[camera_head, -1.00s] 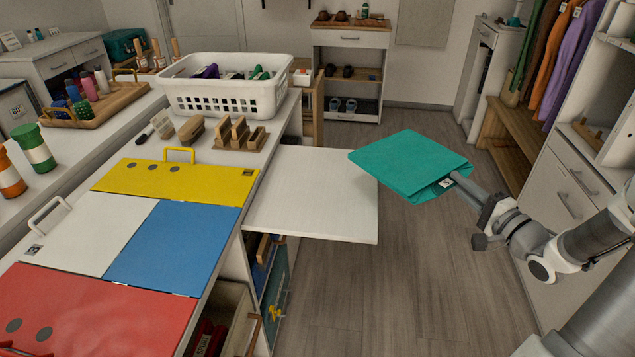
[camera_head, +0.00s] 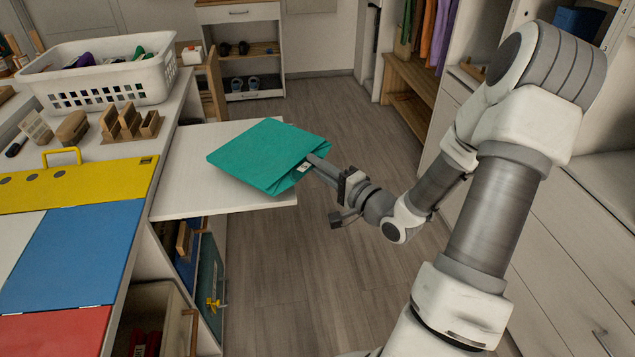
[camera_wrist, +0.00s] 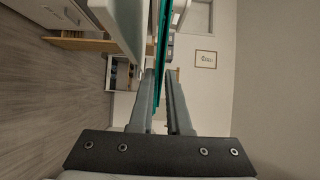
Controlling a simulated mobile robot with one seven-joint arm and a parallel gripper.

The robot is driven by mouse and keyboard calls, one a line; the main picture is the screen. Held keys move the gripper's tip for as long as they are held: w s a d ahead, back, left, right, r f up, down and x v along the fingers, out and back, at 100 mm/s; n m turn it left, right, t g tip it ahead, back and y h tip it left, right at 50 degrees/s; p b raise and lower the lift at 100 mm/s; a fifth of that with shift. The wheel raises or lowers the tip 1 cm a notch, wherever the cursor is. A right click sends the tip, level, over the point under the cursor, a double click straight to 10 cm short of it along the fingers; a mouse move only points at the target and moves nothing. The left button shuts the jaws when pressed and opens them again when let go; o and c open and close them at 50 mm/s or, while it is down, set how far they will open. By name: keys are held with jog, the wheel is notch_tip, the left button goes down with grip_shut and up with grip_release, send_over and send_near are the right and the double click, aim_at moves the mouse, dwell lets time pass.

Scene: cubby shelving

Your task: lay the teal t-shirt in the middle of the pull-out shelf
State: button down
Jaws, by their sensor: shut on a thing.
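The folded teal t-shirt (camera_head: 265,155) is in my gripper (camera_head: 315,163), which is shut on its right edge near a small white tag. In the head view the shirt overlaps the right part of the white pull-out shelf (camera_head: 180,195), and its right corner reaches past the shelf's right edge. Whether it touches the shelf or hangs just above it, I cannot tell. In the wrist view the shirt (camera_wrist: 161,40) shows edge-on as a thin teal strip between the fingers of my gripper (camera_wrist: 160,78).
A folding board with yellow (camera_head: 75,185), blue and red panels lies on the counter left of the shelf. A white basket (camera_head: 100,80) and wooden brushes and blocks (camera_head: 130,122) stand behind it. The shelf's left part is bare. Open floor lies to the right.

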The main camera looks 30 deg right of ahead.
jog(key=shift+f+b, duration=0.85)
jog(key=shift+f, duration=1.1)
jog(key=c, duration=0.9)
grip_release()
jog(key=shift+o, duration=0.2)
jog(key=p+v, duration=0.3)
jog(key=v, duration=0.9)
